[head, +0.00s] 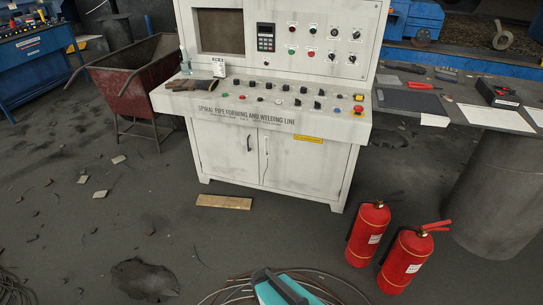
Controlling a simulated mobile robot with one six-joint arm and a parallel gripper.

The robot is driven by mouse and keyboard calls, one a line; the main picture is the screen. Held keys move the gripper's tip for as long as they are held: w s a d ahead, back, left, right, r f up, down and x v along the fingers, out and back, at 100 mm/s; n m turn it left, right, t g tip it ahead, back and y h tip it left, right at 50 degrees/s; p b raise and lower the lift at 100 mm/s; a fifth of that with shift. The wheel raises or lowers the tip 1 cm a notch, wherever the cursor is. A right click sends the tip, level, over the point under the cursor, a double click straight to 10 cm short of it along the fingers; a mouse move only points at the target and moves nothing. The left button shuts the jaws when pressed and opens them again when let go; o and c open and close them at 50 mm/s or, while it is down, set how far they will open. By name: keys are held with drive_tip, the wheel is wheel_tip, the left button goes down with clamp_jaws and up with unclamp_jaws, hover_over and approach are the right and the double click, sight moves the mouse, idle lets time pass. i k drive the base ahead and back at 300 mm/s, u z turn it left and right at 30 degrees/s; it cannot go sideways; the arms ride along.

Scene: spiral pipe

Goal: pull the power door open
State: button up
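A white control console labelled "SPIRAL PIPE FORMING AND WELDING LINE" (178,116) stands at the centre of the head view. Its lower cabinet has two doors side by side, a left door (217,155) and a right door (310,168). Both look shut. No door label for power is readable, so I cannot tell which one is the power door. My gripper is not in view.
Two red fire extinguishers (367,236) (406,262) stand right of the cabinet front. A wooden board (224,202) lies before the left door. A teal object (278,290) and coiled cable lie at the bottom edge. A rusty cart (135,83) stands left.

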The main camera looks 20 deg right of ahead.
sight(314, 167)
drive_tip(key=k, duration=1.25)
drive_tip(key=z, duration=0.2)
drive_tip(key=i, duration=1.4)
drive_tip(key=u, duration=0.8)
drive_tip(key=i, duration=0.85)
drive_tip(key=u, duration=0.45)
